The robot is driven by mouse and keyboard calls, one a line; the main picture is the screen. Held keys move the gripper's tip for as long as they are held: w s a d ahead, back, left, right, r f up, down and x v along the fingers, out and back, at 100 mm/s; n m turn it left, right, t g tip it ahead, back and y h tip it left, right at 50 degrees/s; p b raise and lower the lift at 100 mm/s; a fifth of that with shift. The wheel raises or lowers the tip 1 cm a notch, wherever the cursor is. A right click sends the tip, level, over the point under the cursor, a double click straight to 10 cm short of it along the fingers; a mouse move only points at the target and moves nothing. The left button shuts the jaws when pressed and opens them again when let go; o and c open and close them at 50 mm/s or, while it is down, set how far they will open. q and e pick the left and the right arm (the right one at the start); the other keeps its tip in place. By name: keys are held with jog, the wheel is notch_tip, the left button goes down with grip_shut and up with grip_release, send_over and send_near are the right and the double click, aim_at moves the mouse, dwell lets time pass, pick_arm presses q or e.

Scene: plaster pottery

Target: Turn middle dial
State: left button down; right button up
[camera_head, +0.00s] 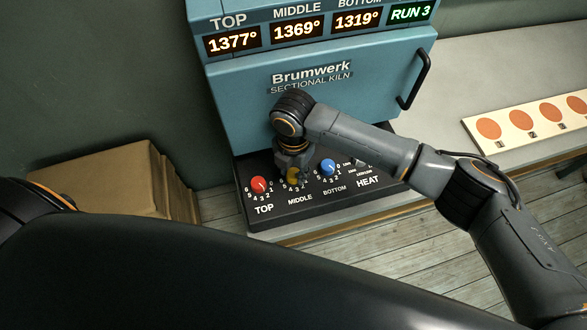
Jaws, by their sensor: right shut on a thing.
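The middle dial (293,176) is a yellow knob on the kiln's black control panel (275,216), above the word MIDDLE. My right gripper (292,172) reaches down over it from above, with its fingers shut around the knob. The gripper hides most of the dial and part of its scale. The red top dial (258,184) is to the left and the blue bottom dial (328,167) is to the right. The kiln display (297,29) reads TOP 1377°, MIDDLE 1369°, BOTTOM 1319°. My left gripper is not in view.
The teal kiln (240,105) with a black door handle (415,80) stands behind the panel. A HEAT control is partly hidden by my right arm. A white board with orange discs (521,127) lies on the bench at right. Cardboard boxes (110,178) stand at left.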

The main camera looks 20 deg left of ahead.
aim_at(293, 174)
jog(key=shift+n, duration=0.4)
jog(key=o, duration=1.2)
jog(key=shift+c, duration=0.2)
notch_tip(293, 174, up, 12)
